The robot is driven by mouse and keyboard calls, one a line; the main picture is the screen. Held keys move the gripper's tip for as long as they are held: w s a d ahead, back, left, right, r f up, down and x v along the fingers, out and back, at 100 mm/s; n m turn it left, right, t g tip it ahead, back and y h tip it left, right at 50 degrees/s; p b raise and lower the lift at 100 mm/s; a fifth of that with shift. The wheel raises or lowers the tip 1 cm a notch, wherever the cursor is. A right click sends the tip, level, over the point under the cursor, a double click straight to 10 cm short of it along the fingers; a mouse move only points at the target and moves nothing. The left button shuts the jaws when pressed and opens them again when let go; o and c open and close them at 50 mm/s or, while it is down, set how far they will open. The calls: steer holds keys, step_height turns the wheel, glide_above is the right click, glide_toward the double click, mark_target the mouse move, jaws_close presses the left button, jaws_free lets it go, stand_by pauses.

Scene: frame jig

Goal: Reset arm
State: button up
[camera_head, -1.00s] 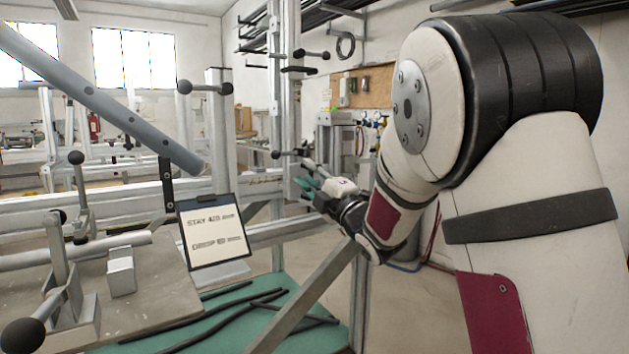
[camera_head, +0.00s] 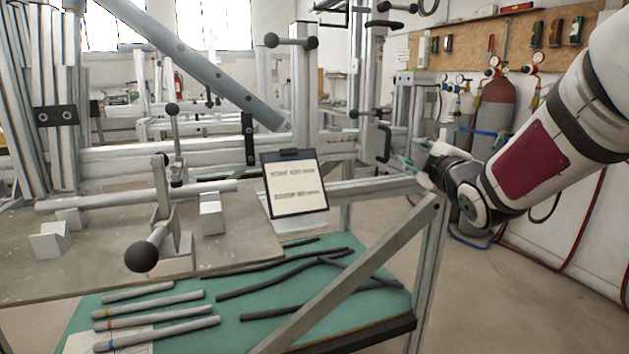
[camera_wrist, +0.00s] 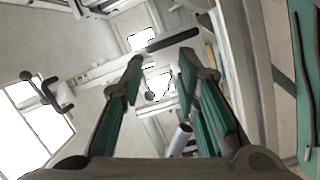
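My gripper (camera_head: 408,163) is at the right of the frame jig (camera_head: 330,190) in the head view, close to an upright post with a black handle (camera_head: 384,143). In the wrist view my gripper (camera_wrist: 160,65) shows two green-padded fingers spread apart. Nothing is held between them. Jig rails and bright windows show beyond the fingertips. I cannot tell how far the fingertips are from the post.
A clipboard (camera_head: 294,186) leans at the jig's middle. Dark and grey tubes lie on the green shelf (camera_head: 255,335) below. A diagonal grey tube (camera_head: 190,60) rises at upper left. Gas cylinders (camera_head: 494,110) stand by the right wall. Floor at lower right is clear.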

steer(key=s+a+f+m+g, duration=0.2)
steer(key=s+f+m+g, duration=0.35)
steer(key=s, duration=1.05)
steer(key=s+a+f+m+g+h, duration=0.1)
steer(key=s+f+m+g, duration=0.4)
steer(key=s, duration=1.1)
steer(key=s+a+f+m+g, duration=0.2)
steer(key=s+f+m+g, duration=0.4)
steer(key=s, duration=1)
step_height(320, 180, up, 33)
steer(key=n+t+p, duration=0.2)
steer(key=p, duration=2.7)
steer(key=shift+s+d+t+p, duration=0.35)
steer(key=shift+s+p, duration=0.05)
steer(key=shift+f, duration=0.1)
